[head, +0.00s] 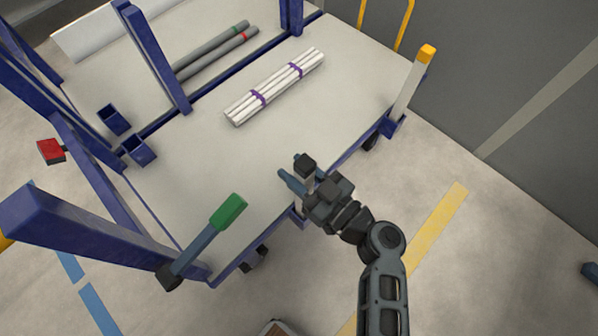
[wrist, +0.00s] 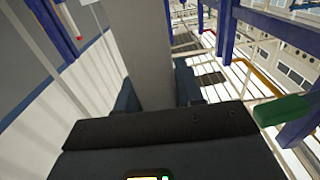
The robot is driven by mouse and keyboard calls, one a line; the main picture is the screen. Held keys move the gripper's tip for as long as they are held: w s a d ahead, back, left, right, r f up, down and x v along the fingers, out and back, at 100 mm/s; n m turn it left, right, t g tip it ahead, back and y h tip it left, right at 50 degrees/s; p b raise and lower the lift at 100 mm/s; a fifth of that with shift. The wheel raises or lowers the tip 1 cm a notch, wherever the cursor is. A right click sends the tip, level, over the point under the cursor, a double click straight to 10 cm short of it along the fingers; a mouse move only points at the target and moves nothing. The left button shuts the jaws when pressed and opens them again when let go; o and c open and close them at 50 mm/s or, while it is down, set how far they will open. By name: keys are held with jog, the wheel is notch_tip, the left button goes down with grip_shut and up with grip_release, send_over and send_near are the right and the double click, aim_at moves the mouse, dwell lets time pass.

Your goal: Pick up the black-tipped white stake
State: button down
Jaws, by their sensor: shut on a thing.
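The black-tipped white stake (head: 309,182) is upright at the near edge of the cart, seen steeply from above, with its black tip (head: 305,163) toward the camera. My gripper (head: 298,178) is shut around its upper part, one finger on each side. In the wrist view the stake is a pale grey-white post (wrist: 151,45) between the two dark fingers of my gripper (wrist: 156,92). Its lower end is mostly hidden by my gripper. A blue bracket (head: 299,216) shows just below on the cart edge; I cannot tell whether the stake sits in it.
The cart deck (head: 210,165) carries a strapped bundle of white pipes (head: 275,86) and two grey pipes (head: 215,52). Floor to the right is mostly clear.

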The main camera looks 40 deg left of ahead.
notch_tip(320, 180, up, 37)
jog(key=p, duration=0.8)
jog(key=shift+r, duration=0.2)
dwell(0.4)
